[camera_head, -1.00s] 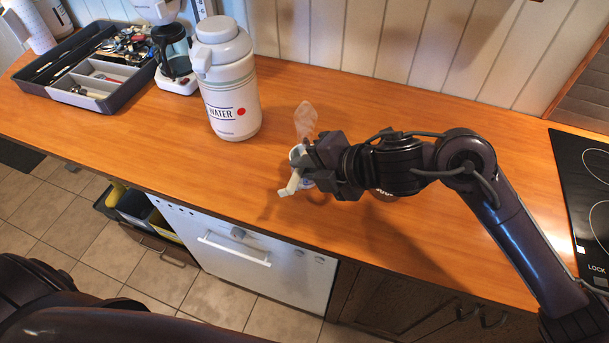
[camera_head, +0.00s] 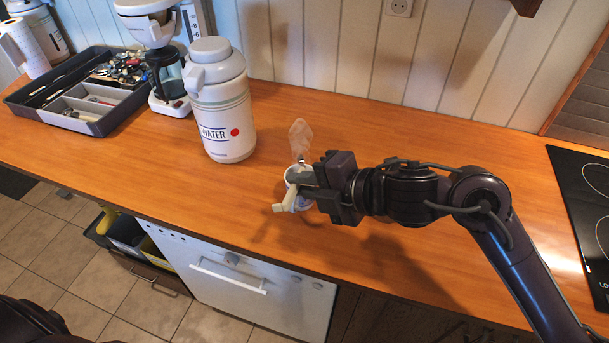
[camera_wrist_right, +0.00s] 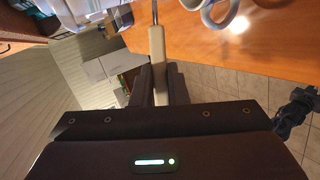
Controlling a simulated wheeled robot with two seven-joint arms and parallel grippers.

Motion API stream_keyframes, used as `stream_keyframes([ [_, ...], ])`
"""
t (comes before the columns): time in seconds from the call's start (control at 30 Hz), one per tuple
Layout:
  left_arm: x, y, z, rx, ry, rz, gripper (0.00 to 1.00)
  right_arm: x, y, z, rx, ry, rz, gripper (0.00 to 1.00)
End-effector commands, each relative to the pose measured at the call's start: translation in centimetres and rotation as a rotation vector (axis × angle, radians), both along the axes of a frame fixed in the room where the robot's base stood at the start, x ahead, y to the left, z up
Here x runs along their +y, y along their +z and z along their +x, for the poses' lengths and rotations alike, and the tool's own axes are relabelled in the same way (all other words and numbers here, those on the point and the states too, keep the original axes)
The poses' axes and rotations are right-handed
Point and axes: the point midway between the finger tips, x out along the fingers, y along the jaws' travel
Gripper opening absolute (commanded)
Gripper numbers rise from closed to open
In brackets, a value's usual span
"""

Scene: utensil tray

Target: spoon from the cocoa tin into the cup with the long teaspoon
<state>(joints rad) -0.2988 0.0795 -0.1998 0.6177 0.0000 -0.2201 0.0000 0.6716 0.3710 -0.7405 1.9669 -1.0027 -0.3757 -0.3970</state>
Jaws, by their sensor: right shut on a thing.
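In the right wrist view the handle (camera_wrist_right: 157,55) stands between the fingers, with a thin shaft running to the top edge. I cannot tell whether the spoon touches the cup. I cannot make out the cocoa tin; the arm covers part of the counter.
A white water flask (camera_head: 225,110) stands left of the cup. Behind it are a coffee machine (camera_head: 165,65) and a grey utensil tray (camera_head: 70,105). A black hob (camera_head: 585,205) lies at the right. The counter between flask and gripper is clear.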

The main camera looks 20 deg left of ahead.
Motion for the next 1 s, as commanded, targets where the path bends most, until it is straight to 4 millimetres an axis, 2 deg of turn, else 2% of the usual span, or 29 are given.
stream_keyframes([
  [0.03,0.0,1.3,0.0,0.0,0.0,0.0,0.33,0.1,0.8,0.0,-0.008,0.006,-0.026,0.0],
  [1.0,0.0,12.7,0.1,-0.002,-0.001,0.0,0.33,1.1,2.8,-0.2,-0.144,0.116,-0.532,0.0],
])
